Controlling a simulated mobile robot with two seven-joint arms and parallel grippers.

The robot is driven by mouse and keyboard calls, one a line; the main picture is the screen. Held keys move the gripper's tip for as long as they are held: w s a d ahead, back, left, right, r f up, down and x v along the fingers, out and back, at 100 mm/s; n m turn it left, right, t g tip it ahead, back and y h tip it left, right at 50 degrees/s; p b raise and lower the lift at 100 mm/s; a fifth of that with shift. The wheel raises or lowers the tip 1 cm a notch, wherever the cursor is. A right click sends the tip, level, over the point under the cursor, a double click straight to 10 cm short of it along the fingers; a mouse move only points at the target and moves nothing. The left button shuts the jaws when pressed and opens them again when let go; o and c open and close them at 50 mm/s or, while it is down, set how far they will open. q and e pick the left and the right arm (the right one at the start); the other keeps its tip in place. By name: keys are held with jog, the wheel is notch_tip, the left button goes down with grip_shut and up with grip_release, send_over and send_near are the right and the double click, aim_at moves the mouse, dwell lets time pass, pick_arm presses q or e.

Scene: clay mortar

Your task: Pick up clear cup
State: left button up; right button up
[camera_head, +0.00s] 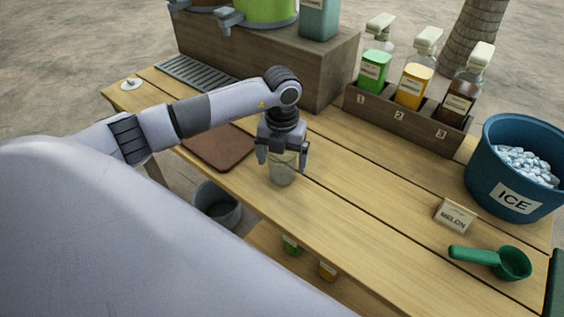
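The clear cup (283,174) is see-through and upright near the middle of the wooden table, close to its front edge. My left gripper (284,161) points down over it, with one finger on each side of its upper part. The fingers are apart by about the cup's width. I cannot tell whether they touch its wall. The cup's base seems to be on the table, and the gripper's body hides part of its rim. My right gripper is not in view.
A brown mat (217,148) lies left of the cup. A wooden rack (405,120) of numbered bottles stands behind. A blue ice bucket (512,205), a MELON card (455,216) and a green scoop (495,260) are at right. A grey bin (215,207) stands below the front edge.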

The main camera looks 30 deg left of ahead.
pick_arm(q)
jog(key=c, duration=0.7)
